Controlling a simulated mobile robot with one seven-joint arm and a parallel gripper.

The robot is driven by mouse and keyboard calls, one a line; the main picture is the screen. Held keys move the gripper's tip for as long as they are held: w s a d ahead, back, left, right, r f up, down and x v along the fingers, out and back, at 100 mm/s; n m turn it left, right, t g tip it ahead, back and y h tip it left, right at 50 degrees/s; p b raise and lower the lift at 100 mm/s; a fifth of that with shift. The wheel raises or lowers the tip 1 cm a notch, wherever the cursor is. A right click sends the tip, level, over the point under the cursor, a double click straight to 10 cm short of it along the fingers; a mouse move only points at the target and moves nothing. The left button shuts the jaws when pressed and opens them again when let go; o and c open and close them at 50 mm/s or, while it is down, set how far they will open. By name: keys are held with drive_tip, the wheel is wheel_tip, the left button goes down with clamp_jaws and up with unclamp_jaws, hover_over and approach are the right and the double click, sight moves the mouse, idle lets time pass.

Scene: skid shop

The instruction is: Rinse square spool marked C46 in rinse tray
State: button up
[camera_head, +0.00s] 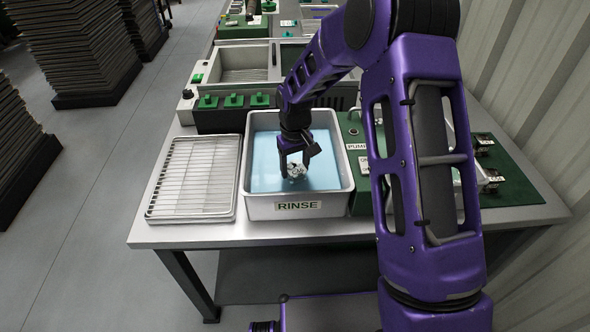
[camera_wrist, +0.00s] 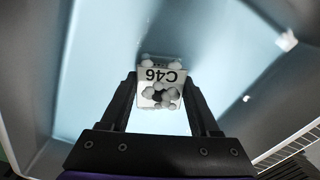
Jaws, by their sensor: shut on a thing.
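My gripper (camera_head: 295,165) points down into the rinse tray (camera_head: 297,206), a white-walled basin labelled RINSE with light blue liquid. In the wrist view my gripper (camera_wrist: 160,100) has a finger on each side of the spool and is shut on it. The spool also shows in the head view (camera_head: 294,172), low inside the tray. I cannot tell whether its underside touches the tray floor.
A wire drying rack (camera_head: 193,180) lies left of the tray. A green panel with a PUMP label (camera_head: 357,147) sits to the right. Behind the tray stands a dark box with green switches (camera_head: 233,100). A grey basin (camera_head: 245,62) lies farther back.

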sight(296, 173)
drive_tip(key=shift+w, duration=0.15)
idle(0.5)
drive_tip(key=shift+w+r, duration=0.1)
drive_tip(key=shift+w, duration=0.7)
drive_tip(key=shift+s, duration=0.15)
drive_tip(key=shift+s, duration=1.7)
drive_tip(key=shift+r, duration=0.1)
wheel_tip(296, 173, up, 12)
drive_tip(key=p, duration=0.8)
drive_tip(key=shift+p, duration=0.3)
idle(0.5)
